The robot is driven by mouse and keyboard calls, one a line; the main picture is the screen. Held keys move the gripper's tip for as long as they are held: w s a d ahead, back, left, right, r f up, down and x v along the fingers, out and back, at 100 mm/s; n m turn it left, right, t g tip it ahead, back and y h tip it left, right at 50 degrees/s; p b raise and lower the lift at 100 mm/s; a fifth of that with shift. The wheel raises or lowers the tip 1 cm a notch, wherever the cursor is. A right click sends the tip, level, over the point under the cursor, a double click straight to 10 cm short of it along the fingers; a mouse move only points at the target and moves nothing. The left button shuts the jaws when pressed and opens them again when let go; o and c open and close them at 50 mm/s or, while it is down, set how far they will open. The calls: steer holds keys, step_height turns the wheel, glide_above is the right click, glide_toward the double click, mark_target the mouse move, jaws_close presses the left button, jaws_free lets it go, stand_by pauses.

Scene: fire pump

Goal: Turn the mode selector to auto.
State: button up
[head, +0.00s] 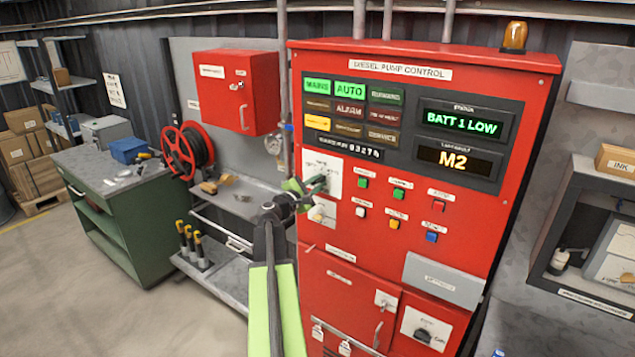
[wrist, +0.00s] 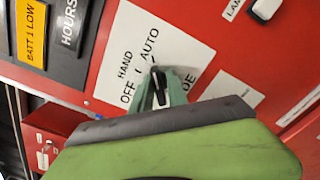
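The mode selector (wrist: 159,86) is a small dark knob with a pale mark, on a white plate (wrist: 118,48) lettered HAND, OFF and AUTO. In the wrist view its upper end points up towards the word AUTO. My gripper (wrist: 161,80) has its green fingers on both sides of the knob and looks closed on it. The fingers and the wrist body hide the knob's lower part and some lettering. In the head view my gripper (head: 312,186) is at the same plate (head: 326,165) on the red pump panel (head: 470,180). The AUTO lamp (head: 350,90) is lit green.
Several push buttons (head: 397,194) lie to the right. A red hose reel (head: 187,150) and a green workbench (head: 115,220) stand left. Open floor (head: 120,310) lies at the lower left.

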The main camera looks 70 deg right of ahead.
steer(key=shift+o, duration=1.4)
steer(key=shift+s+r, duration=0.1)
steer(key=shift+s, duration=0.05)
steer(key=v, duration=1.7)
steer(key=shift+a, duration=0.2)
